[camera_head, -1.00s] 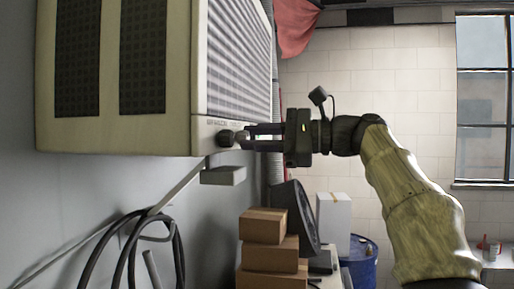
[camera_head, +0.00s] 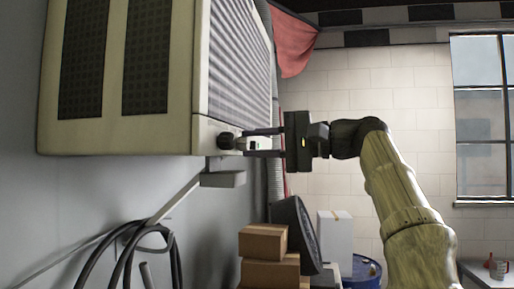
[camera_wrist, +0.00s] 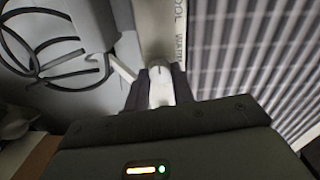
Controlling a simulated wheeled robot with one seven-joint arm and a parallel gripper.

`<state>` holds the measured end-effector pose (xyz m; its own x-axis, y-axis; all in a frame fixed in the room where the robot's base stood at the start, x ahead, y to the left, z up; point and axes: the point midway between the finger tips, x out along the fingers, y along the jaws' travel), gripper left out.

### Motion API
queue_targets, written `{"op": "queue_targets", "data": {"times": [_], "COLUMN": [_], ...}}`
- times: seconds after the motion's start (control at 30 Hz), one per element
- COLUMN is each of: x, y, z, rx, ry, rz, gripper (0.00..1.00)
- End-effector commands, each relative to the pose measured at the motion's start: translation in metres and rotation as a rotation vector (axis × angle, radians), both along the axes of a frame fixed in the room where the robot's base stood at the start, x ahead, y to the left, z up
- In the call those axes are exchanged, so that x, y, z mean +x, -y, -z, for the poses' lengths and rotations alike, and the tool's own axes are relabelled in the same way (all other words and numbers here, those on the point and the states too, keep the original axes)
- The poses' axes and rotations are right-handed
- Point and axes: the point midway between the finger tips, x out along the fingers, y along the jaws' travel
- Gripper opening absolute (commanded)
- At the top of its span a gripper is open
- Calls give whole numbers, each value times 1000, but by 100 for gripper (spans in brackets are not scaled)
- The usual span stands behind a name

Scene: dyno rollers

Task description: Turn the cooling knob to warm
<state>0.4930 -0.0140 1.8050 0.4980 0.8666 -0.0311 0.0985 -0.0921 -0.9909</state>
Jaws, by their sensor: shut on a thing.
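The cooling knob (camera_wrist: 160,78) is a pale knob with a short dark mark at its top in the wrist view, on the panel of a wall-mounted air conditioner (camera_head: 120,139). Printed letters, "OOL" and "WARM", partly readable, run along the panel beside it. My gripper (camera_wrist: 160,86) is shut on this knob, one dark finger on each side. In the head view my gripper (camera_head: 246,143) reaches in from the right, its fingers one above the other. A dark knob (camera_head: 226,140) shows just left of the fingertips. The fingers partly hide the gripped knob.
A small grey box (camera_head: 222,179) sits just below the unit. Black cable loops (camera_head: 130,240) hang on the wall. Cardboard boxes (camera_head: 263,242), a dark panel (camera_head: 292,232) and a blue drum (camera_head: 366,272) stand below. A red cloth (camera_head: 294,43) hangs behind.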

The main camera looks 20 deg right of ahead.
Motion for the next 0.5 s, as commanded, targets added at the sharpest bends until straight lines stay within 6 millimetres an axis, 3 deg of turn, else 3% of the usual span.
{"op": "queue_targets", "data": {"times": [0.5], "x": [0], "y": [0], "z": [2], "rx": [-45], "ry": [66], "rz": [-2], "gripper": [2]}}
